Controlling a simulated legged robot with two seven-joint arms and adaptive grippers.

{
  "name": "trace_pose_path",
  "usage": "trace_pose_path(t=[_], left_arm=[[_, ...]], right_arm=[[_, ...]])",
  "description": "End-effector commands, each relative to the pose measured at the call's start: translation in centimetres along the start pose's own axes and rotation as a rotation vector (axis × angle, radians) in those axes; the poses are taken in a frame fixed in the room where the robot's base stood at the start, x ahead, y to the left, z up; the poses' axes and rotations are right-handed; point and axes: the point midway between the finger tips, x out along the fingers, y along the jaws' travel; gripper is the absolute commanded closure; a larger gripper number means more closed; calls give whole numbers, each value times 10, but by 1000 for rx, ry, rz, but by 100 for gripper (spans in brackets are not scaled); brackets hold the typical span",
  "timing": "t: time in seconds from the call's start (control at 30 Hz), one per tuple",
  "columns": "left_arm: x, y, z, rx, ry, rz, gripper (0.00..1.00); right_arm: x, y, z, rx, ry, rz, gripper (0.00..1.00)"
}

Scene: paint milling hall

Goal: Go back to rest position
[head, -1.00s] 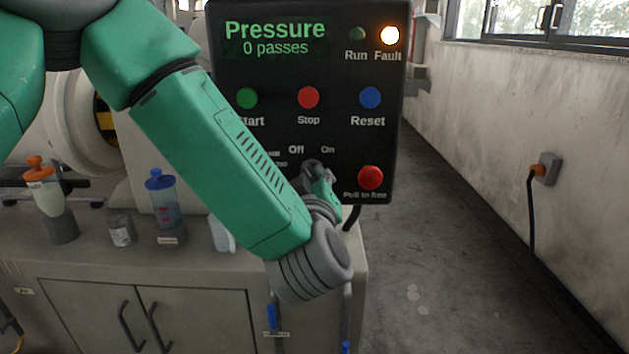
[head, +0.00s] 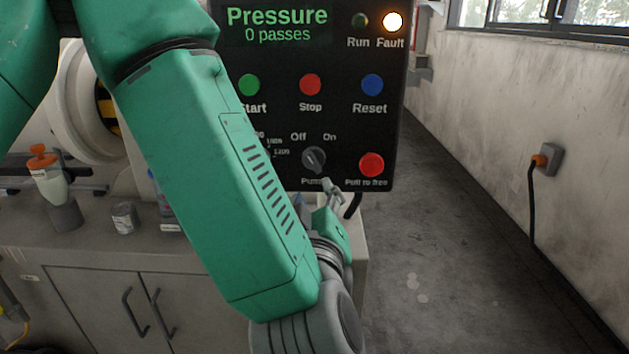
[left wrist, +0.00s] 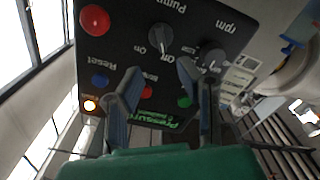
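The arm of my left gripper (head: 333,190) reaches down from the upper left in the head view. The gripper is just below the control panel's lower edge, apart from the pump knob (head: 314,160). In the left wrist view the two fingers of my left gripper (left wrist: 158,68) stand apart with nothing between them. The pump knob (left wrist: 160,38) shows beyond them, clear of the fingers. In the head view its pointer seems to lean up and left, toward Off. My right gripper is not in view.
The black panel (head: 235,60) reads "Pressure, 0 passes" with the Fault lamp (head: 392,21) lit. A red button (head: 371,164) sits right of the knob. An orange-capped bottle (head: 50,178) and a small can (head: 124,218) stand on the bench left. Floor right (head: 430,250) is clear.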

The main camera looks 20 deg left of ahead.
Motion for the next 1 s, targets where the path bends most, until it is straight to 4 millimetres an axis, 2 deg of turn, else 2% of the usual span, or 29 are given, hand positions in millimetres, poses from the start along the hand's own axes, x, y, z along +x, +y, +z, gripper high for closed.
trace_pose_path(t=[0.2, 0.47, 0.57, 0.67, 0.77, 0.8, 0.87, 0.9, 1.0], left_arm=[[-15, 0, 0, 1, 1, 1, 69], [-15, 0, 0, 0, 1, 0, 69], [-14, -5, 7, 10, -20, -1, 69], [-7, -22, 34, 50, -104, -3, 69], [-3, -59, 83, 125, -266, -7, 69], [-4, -79, 106, 162, -347, -10, 69], [-11, -112, 139, 223, -477, -17, 69], [-18, -134, 159, 263, -563, -20, 69], [-47, -192, 201, 362, -784, -38, 69]], right_arm=[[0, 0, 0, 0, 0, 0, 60], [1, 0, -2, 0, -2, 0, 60], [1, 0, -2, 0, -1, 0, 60], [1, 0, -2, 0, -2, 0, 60], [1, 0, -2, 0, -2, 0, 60], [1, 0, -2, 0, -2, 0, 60], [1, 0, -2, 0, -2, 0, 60], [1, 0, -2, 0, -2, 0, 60], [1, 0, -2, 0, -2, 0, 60]])
